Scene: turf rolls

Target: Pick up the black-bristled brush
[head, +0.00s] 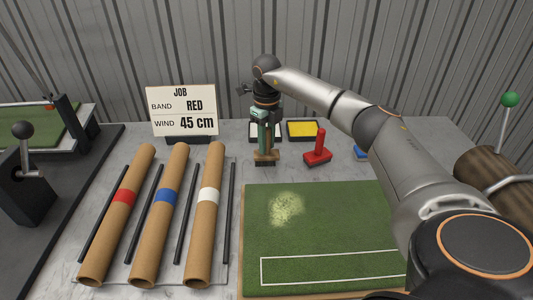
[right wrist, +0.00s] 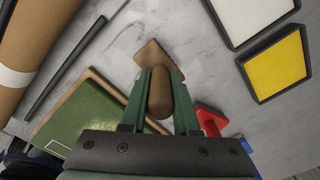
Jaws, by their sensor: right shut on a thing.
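The brush (head: 266,156) has a brown wooden handle and a flat wooden block. It is below my right gripper (head: 264,140), behind the turf mat. In the right wrist view, the handle (right wrist: 161,100) stands between the two green fingers, which are shut on it, and the block (right wrist: 152,53) shows beyond the fingertips. A little dark bristle seems to show under the block in the head view; most of it is hidden. I cannot tell whether the brush touches the table. My left gripper is not in view.
A red-handled tool (head: 318,150) stands close to the right of the brush. White (right wrist: 250,12) and yellow (head: 302,130) trays lie behind. The green turf mat (head: 330,225) is in front. Cardboard tubes with red (head: 120,215), blue (head: 160,215) and white (head: 205,220) bands lie left.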

